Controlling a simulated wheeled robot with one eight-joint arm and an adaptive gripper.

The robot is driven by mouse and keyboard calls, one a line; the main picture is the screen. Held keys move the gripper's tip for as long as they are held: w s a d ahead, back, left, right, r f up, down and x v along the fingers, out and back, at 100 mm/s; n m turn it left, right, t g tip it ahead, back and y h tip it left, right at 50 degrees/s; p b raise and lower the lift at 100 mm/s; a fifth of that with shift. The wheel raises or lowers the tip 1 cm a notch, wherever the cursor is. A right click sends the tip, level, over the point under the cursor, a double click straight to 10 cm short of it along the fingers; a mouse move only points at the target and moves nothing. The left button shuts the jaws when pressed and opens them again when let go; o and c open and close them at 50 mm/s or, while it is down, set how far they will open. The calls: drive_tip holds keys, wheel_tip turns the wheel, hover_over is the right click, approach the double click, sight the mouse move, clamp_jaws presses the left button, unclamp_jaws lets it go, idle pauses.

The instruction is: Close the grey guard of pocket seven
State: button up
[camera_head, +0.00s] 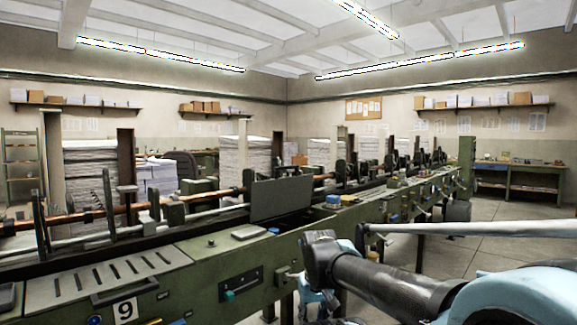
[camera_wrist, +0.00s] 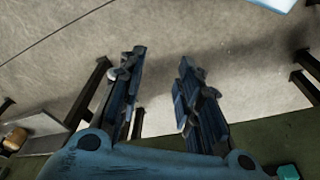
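A plate with a 9 (camera_head: 125,311) shows on the near pocket at the lower left. My gripper (camera_wrist: 162,58) has its two fingers apart with nothing between them, above the floor. In the head view my gripper is low, in front of the machine, partly hidden by my arm.
A teal handle (camera_head: 230,295) sits on the machine's front. A metal rail (camera_head: 72,243) runs along the machine at left. Paper stacks (camera_head: 245,155) stand behind it. Open floor (camera_head: 510,245) lies at right. The wrist view shows bare floor (camera_wrist: 230,30) and dark legs.

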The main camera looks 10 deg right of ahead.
drive_tip(key=w+r+m, duration=0.4)
drive_tip(key=w+r, duration=1)
drive_tip(key=r, duration=0.5)
drive_tip(key=w+d+r+m+g, duration=0.1)
drive_tip(key=w+r+m, duration=0.2)
drive_tip(key=w+r, duration=1.35)
drive_tip(key=w+r+m, duration=0.4)
drive_tip(key=w+r, duration=0.7)
drive_tip(key=r, duration=1.1)
drive_tip(key=shift+y, duration=0.4)
drive_tip(key=f, duration=0.5)
drive_tip(key=w+f, duration=0.1)
drive_tip(key=f, duration=0.5)
drive_tip(key=w+a+f, duration=0.1)
drive_tip(key=f, duration=0.5)
drive_tip(key=shift+f, duration=0.1)
clamp_jaws()
